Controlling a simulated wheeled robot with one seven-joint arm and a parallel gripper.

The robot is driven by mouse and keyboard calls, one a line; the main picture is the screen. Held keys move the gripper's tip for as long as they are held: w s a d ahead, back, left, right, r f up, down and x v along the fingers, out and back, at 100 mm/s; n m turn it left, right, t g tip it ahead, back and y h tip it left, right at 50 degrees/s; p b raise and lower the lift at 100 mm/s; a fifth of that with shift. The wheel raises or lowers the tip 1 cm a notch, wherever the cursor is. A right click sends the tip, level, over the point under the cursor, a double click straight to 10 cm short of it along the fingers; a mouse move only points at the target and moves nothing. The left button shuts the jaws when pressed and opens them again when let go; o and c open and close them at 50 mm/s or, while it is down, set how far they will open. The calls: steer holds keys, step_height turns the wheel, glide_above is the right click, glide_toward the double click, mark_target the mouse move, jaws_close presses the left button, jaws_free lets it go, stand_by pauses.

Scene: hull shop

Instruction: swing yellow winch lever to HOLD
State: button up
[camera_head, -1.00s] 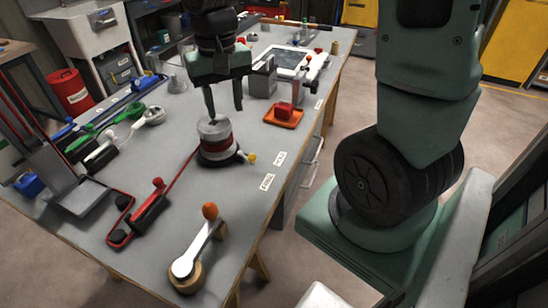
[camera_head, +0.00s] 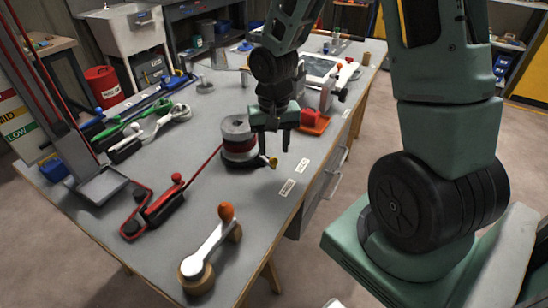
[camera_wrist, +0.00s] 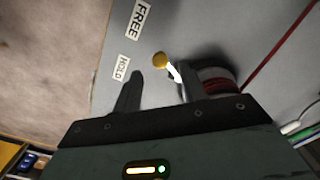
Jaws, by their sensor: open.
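The winch (camera_head: 238,141), a grey and red drum on a dark base, stands on the workbench. Its lever has a yellow knob (camera_head: 271,161) and sticks out toward the bench's right edge. In the wrist view the yellow knob (camera_wrist: 160,60) and its pale shaft (camera_wrist: 174,73) show between my fingers, near their tips; I cannot tell if either finger touches it. The lever points roughly between the HOLD label (camera_wrist: 121,68) and the FREE label (camera_wrist: 139,20). My gripper (camera_head: 275,150) is open and empty, pointing down at the lever. The drum is partly hidden in the wrist view.
A red line runs from the drum to a red fitting (camera_head: 165,203). An orange-knobbed crank (camera_head: 212,245) stands at the near edge. A red block on an orange tray (camera_head: 313,122) lies behind my gripper. Bare bench (camera_head: 255,195) lies in front of the winch.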

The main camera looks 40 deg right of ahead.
steer(key=shift+f, duration=2)
jaws_close()
